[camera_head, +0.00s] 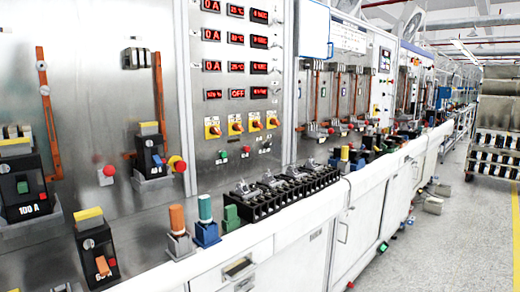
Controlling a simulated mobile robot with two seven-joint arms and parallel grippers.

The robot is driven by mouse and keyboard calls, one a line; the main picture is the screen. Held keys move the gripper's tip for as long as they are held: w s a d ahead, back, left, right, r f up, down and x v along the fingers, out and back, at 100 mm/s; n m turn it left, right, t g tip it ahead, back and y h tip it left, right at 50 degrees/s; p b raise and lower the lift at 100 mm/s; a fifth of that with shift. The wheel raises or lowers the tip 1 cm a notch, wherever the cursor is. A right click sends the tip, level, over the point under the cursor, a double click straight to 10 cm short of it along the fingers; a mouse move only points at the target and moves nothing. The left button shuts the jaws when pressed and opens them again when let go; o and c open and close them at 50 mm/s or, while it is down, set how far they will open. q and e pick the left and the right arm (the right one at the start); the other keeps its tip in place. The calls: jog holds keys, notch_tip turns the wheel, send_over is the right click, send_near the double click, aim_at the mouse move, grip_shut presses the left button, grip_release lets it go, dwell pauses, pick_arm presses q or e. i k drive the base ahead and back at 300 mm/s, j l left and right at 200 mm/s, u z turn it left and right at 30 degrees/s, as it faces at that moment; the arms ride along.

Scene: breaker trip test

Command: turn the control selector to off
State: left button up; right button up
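Several rotary selectors with orange-red knobs on yellow plates sit in a row on the metal panel below the red digital displays. They include a leftmost one (212,128), a second (235,125), a third (254,122) and a rightmost one (272,120). I cannot tell which is the control selector, and the knob positions are too small to read. One red display (237,93) above them appears to read OFF. Neither of my grippers is in view, and nothing covers the selectors.
Below the selectors, a black terminal block (262,207) and orange (177,219), blue (205,207) and green posts line the bench ledge. Breakers (22,186) and a red push button (177,164) are at left. The aisle floor (465,235) at right is mostly open.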

aim_at(266, 145)
jog(key=l+u, duration=0.15)
jog(key=u, duration=0.2)
jog(key=i+l+u, duration=0.1)
jog(key=u, duration=0.25)
jog(key=l+u, duration=0.2)
jog(key=u, duration=0.15)
jog(key=l+u, duration=0.25)
jog(key=l, duration=0.2)
jog(key=l+u, duration=0.25)
jog(key=l, duration=0.15)
jog(key=l+u, duration=0.1)
jog(key=l, duration=0.35)
jog(key=k+l, duration=0.1)
jog(key=l, duration=0.35)
jog(key=k+l+u, duration=0.15)
jog(key=l, duration=0.8)
jog(key=u, duration=0.05)
